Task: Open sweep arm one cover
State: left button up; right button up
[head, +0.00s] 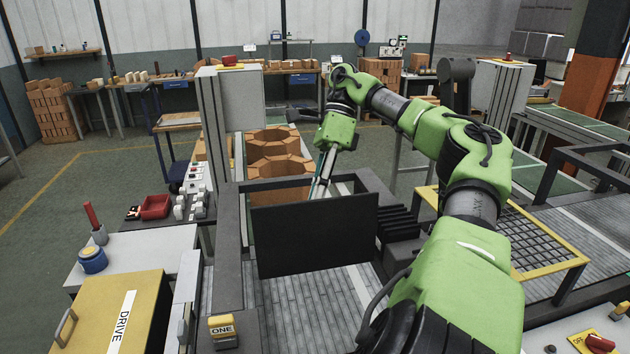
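A yellow box lid (105,318) marked DRIVE, with a grey handle (65,328) at its left, lies flat and closed at the lower left. A small yellow block (221,326) marked ONE stands on the frame in front. A dark upright panel (315,235) stands over the grey slatted bed. No label reads as a cover, so I cannot tell which part is the cover. My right gripper (320,182) points down at the panel's top edge; its fingertips are partly hidden, and I cannot tell whether it touches the panel. My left gripper is out of view.
A yellow-framed grid (510,238) lies at right, beyond my arm. A red switch (600,342) is at lower right.

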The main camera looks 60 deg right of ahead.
jog(key=shift+o, duration=0.5)
jog(key=shift+w, duration=0.1)
jog(key=shift+r, duration=0.1)
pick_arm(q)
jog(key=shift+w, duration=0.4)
pick_arm(e)
jog(key=v, duration=0.7)
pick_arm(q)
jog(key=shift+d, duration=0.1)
pick_arm(e)
jog(key=shift+d+r, duration=0.1)
jog(key=shift+d, duration=0.05)
